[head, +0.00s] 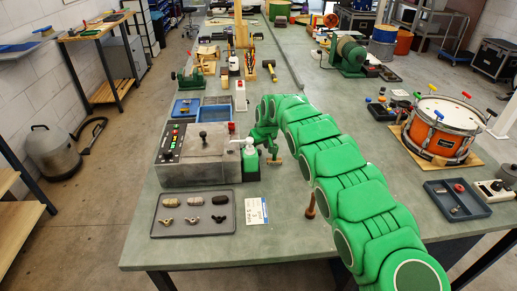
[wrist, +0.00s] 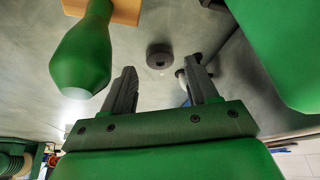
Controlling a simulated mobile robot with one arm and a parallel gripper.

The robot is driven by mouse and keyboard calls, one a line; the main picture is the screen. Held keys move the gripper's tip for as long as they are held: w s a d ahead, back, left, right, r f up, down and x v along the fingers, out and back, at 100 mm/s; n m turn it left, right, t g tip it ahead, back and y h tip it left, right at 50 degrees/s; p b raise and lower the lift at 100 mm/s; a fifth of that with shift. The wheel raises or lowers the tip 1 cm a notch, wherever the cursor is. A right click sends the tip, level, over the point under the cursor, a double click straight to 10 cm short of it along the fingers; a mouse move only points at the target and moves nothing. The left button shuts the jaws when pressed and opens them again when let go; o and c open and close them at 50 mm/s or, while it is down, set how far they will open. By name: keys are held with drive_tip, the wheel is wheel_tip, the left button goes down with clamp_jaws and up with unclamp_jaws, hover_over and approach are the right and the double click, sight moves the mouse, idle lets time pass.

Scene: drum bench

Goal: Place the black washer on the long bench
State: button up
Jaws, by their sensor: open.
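The black washer (wrist: 159,55) shows in the wrist view as a dark round disc with a small central hole. It appears to lie flat on the grey top of the long bench (wrist: 225,97). My gripper (wrist: 161,72) is open. The washer is just beyond the fingertips, about midway between them, with no finger visibly touching it. In the head view, the long bench (head: 285,235) runs away from me, and my gripper (head: 268,140) is low over it at the end of my green arm. I cannot make out the washer there.
A green bulb-shaped handle (wrist: 82,55) stands close by the left finger. In the head view, a grey control box (head: 200,160), a parts tray (head: 193,213) and a white-topped green bottle (head: 250,160) are left of my gripper. The bench front is mostly clear.

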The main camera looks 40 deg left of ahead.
drive_tip(key=v, duration=0.9)
drive_tip(key=shift+r, duration=0.25)
drive_tip(key=shift+o, duration=0.8)
drive_tip(key=shift+d+r, duration=0.2)
drive_tip(key=shift+d, duration=0.05)
drive_tip(key=shift+n, duration=0.3)
drive_tip(key=shift+s+x, duration=0.1)
drive_tip(key=shift+x, duration=1.65)
drive_tip(key=shift+s+x, duration=0.15)
drive_tip(key=shift+x, duration=4.3)
drive_tip(key=shift+w, duration=0.1)
